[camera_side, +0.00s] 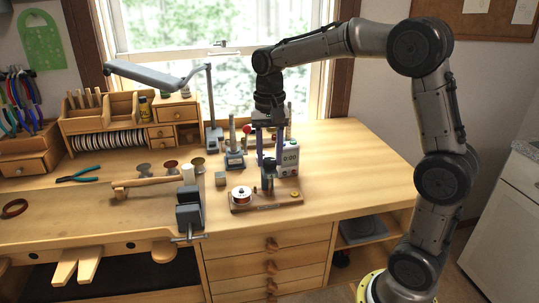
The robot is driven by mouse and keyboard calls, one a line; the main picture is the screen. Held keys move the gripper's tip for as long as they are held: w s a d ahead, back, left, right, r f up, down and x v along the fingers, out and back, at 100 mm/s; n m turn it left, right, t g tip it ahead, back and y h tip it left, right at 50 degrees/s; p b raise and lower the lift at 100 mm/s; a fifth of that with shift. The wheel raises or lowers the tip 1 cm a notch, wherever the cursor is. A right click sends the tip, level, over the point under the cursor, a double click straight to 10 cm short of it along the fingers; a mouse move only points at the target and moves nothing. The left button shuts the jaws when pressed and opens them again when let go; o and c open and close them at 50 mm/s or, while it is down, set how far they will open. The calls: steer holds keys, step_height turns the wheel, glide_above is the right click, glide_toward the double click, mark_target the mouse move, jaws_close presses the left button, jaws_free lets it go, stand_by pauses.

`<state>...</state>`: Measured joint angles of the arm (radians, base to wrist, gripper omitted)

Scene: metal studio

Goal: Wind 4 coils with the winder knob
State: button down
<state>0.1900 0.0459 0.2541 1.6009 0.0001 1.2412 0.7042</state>
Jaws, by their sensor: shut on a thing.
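The winder is a brown wooden board (268,205) near the bench's front edge. A spool (241,195) with a white top and copper-coloured side sits at its left end. A dark upright winder post with its knob (268,180) stands mid-board. A small yellow round piece (295,195) is at the right end. My gripper (268,162) points straight down over the winder, its two bluish fingers shut on the top of the knob. The grip itself is small and partly hidden, and I cannot make out any wound coils.
A grey-white box with green displays (290,155) stands close behind my gripper. A small metal stand (234,155) is to its left. A dark vise (189,210) is at the bench's front edge, left of the winder. The bench top (350,165) is clear on the right.

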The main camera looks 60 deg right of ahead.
mark_target(269, 160)
steer(key=shift+m, duration=0.7)
steer(key=shift+c, duration=2.3)
jaws_free()
step_height(269, 160, up, 14)
steer(key=shift+f, duration=0.1)
